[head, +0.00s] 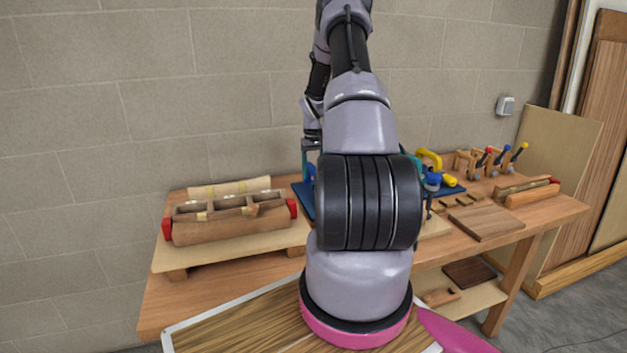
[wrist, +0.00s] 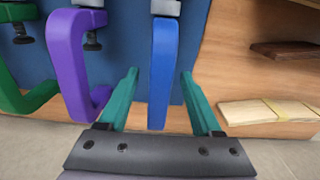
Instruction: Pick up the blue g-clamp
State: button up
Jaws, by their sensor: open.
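The blue g-clamp (wrist: 163,50) is near the centre of the wrist view, its long flat side running down the picture. My gripper (wrist: 159,72) is open, with one teal finger left of the blue clamp and one right of it. Gaps show on both sides, and I cannot tell whether the clamp lies at fingertip depth. A purple clamp (wrist: 68,70) is just left of the left finger, and a green clamp (wrist: 14,88) is farther left.
The clamps are over a dark blue mat (wrist: 118,25) on the wooden bench (head: 215,278). In the head view a wooden form (head: 225,232) sits at left. A yellow clamp (head: 428,157), a board (head: 487,222) and several small clamps (head: 497,158) are at right.

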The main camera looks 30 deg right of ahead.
grip_shut()
dwell(0.3)
notch_tip(320, 180, up, 16)
jog(key=shift+r, duration=0.25)
dwell(0.5)
